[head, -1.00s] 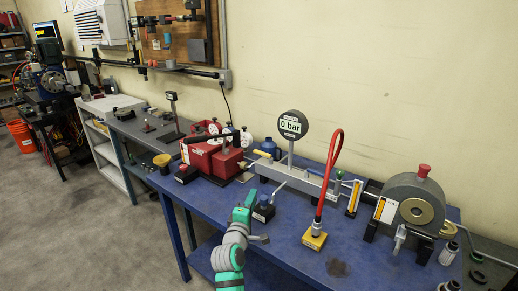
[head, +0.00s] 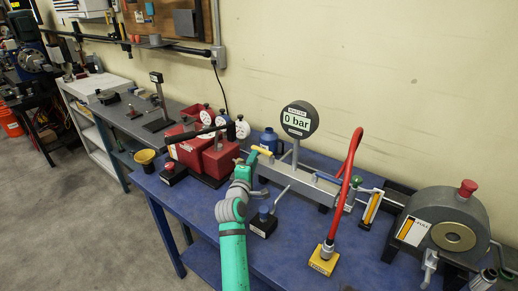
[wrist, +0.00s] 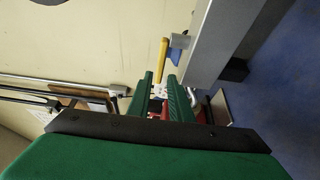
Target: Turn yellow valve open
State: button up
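The yellow valve handle (head: 262,150) is a short bar at the left end of the grey pipe rig on the blue bench. My gripper (head: 250,160) is right beside it, at the end of my green arm. In the wrist view the yellow handle (wrist: 162,60) points along the gap between the two green fingers of my gripper (wrist: 158,77). The fingers are apart, with the handle's near end at or just beyond their tips. I cannot tell whether they touch it. The gauge (head: 297,120) above the rig reads 0 bar.
A red pump unit (head: 220,158) stands close left of my gripper. A red hose (head: 344,190) rises from a yellow block (head: 324,259). A grey round machine (head: 445,225) is at right.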

aim_at(258, 148)
jog(key=shift+x, duration=3.5)
jog(key=shift+c, duration=0.6)
grip_shut()
